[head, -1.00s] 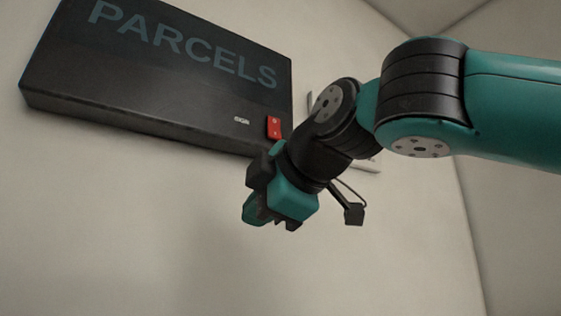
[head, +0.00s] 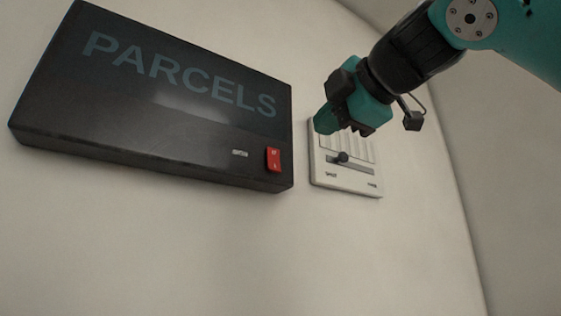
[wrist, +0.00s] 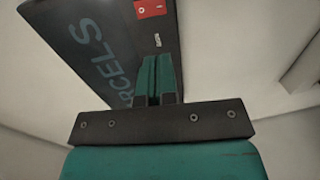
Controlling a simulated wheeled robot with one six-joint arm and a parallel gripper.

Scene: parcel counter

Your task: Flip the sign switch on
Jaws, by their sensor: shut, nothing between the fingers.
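The red sign switch (head: 273,160) sits at the lower right of the dark PARCELS sign (head: 150,150), beside a small pale label. The sign's letters look dim and unlit. The switch also shows at the top of the wrist view (wrist: 154,8), with a circle mark and a line mark on it. My gripper (head: 325,122) is up and right of the switch in the head view, apart from it and in front of the wall. In the wrist view my gripper's fingers (wrist: 158,62) are together and empty, pointing toward the sign.
The wall below the sign is bare. A wall corner runs down the right side.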

